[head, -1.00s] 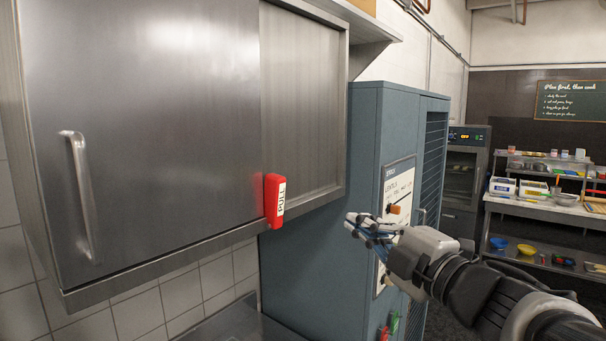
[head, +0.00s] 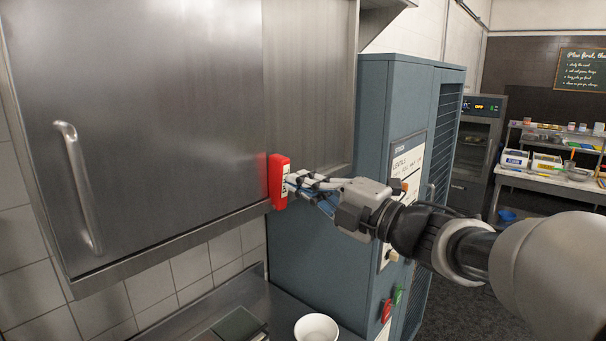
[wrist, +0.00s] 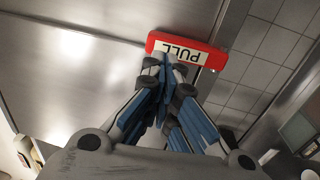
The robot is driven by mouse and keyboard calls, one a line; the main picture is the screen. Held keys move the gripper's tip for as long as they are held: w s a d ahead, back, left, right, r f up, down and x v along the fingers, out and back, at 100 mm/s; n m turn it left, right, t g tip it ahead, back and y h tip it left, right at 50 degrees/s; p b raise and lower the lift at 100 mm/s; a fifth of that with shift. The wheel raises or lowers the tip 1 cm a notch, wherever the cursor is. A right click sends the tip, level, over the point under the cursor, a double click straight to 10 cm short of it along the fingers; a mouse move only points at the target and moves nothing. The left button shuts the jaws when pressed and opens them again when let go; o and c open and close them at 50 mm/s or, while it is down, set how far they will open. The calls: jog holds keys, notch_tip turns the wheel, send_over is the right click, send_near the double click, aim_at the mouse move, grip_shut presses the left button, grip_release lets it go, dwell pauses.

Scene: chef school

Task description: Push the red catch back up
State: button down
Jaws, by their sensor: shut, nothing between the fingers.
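The red catch (head: 277,183), with a white PULL label, sits at the lower right edge of the steel sliding door (head: 150,110) of a wall cabinet. It hangs nearly upright, its lower end over the cabinet's bottom rail. My gripper (head: 291,182) is shut and empty, its fingertips at the catch's right side in the head view. In the wrist view the fingertips (wrist: 168,62) overlap the lower edge of the red catch (wrist: 215,55) and hide a little of it. I cannot tell whether they touch it.
A blue-grey machine (head: 385,150) with a label panel stands close behind my gripper. Below the cabinet is a steel counter (head: 200,318) with a white bowl (head: 316,328). The door's bar handle (head: 78,185) is at the left.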

aim_at(286, 171)
jog(key=shift+x, duration=1.45)
jog(key=shift+w+a+r+g+h+p, duration=0.3)
jog(key=shift+w+a+r+p, duration=0.25)
jog(key=shift+p, duration=0.7)
jog(key=shift+s+b, duration=0.1)
jog(key=shift+b, duration=0.35)
jog(key=shift+f, duration=0.1)
